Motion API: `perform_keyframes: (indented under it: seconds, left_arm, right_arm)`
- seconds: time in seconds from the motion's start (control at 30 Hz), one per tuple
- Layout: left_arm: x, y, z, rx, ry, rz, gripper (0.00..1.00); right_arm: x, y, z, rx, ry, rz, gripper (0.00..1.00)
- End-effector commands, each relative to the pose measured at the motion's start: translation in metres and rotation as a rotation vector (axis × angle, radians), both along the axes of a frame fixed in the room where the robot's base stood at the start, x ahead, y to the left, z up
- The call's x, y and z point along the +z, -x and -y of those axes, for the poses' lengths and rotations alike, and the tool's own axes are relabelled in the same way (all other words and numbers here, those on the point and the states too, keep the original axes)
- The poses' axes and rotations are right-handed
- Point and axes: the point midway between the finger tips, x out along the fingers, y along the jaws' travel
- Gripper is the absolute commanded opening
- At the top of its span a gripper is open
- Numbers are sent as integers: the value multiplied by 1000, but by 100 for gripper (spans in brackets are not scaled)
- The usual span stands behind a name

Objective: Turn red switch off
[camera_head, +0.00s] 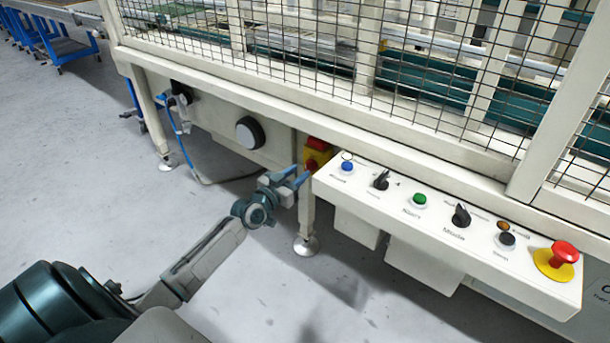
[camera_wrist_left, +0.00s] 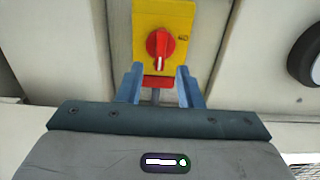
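The red switch (camera_wrist_left: 160,46) is a round red rotary knob on a yellow plate (camera_wrist_left: 178,14), seen in the left wrist view just beyond my fingertips. In the head view the red and yellow switch box (camera_head: 318,148) is on the machine frame, left of the white control panel. My left gripper (camera_head: 304,175) is just below and in front of it; in the left wrist view its two blue fingers (camera_wrist_left: 160,85) are apart with nothing held between them. My right gripper is not in view.
The white control panel (camera_head: 385,205) carries buttons, black knobs and a red emergency stop (camera_head: 563,253) at right. A machine leg (camera_head: 306,215) stands beside my left gripper. A round black dial (camera_head: 249,133) is left of the switch. Open floor (camera_head: 205,205) lies left.

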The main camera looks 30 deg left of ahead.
Motion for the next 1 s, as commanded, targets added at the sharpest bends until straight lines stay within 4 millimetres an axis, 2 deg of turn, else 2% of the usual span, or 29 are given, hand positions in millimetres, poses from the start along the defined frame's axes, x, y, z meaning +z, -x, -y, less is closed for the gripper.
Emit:
perform_keyframes:
  seconds: [0.1,0.23,0.6,0.63,0.8,1.0]
  left_arm:
    - [-2,-16,1,1,2,1,33]
    - [-1,-27,2,0,0,0,33]
    - [0,-31,3,-1,0,-1,33]
    - [0,-31,3,-1,0,-1,31]
    - [0,-31,3,-1,0,-1,0]
    - [0,-31,3,-1,3,-1,0]
  right_arm:
    - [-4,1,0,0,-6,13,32]
    - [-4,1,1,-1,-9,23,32]
    - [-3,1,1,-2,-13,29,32]
    - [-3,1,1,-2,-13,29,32]
    - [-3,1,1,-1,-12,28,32]
    - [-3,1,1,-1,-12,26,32]
